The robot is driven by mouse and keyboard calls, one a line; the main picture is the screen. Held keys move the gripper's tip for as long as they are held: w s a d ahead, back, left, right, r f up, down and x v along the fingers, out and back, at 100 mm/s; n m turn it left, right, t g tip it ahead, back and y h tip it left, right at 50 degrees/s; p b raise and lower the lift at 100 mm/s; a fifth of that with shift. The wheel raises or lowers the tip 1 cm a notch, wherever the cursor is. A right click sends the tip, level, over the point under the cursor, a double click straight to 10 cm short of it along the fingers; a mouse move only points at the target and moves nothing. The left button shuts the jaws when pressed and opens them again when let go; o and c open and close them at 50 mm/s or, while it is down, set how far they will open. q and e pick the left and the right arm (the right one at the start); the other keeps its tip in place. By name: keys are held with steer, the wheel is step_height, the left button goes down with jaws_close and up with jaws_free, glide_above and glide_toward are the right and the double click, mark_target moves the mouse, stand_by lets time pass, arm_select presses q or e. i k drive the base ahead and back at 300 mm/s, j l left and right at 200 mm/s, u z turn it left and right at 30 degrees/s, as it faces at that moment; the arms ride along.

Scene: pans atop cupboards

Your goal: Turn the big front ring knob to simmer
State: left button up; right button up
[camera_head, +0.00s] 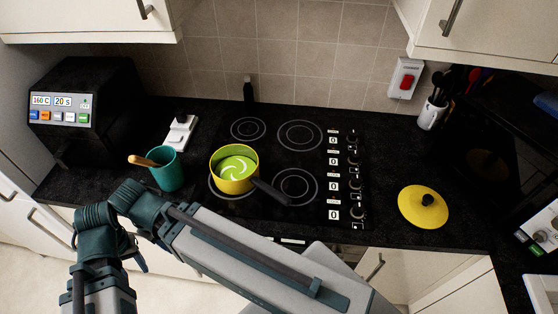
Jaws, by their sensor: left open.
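The black hob has a column of knobs on its right side, with the nearest knob (358,213) at the bottom and the rearmost knob (352,136) at the top. White displays beside them each read 0, including the nearest display (333,214). I cannot tell which knob belongs to which ring. The front right ring (296,187) is bare. A yellow pan (232,185) with green contents stands on the front left ring, its dark handle pointing right. My left arm crosses the bottom, well apart from the knobs; I cannot make out its fingertips clearly. My right gripper is not in view.
A yellow lid (423,208) lies on the counter right of the knobs. A teal cup (168,168) with a wooden-handled tool stands left of the pan. A utensil pot (432,114) and red wall switch (406,82) are behind. Counter between knobs and lid is clear.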

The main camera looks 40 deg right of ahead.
mark_target(357, 212)
steer(key=k+l+z, duration=0.15)
steer(key=z, duration=0.25)
steer(key=k+l+z, duration=0.1)
steer(key=l+z, duration=0.3)
steer(key=j+z, duration=0.4)
steer(key=i+j+z, duration=0.1)
steer(key=j+z, duration=0.3)
steer(key=k+l+z, duration=0.1)
steer(key=z, duration=0.25)
steer(key=l+z, duration=0.15)
steer(key=z, duration=0.2)
steer(key=k+l, duration=0.05)
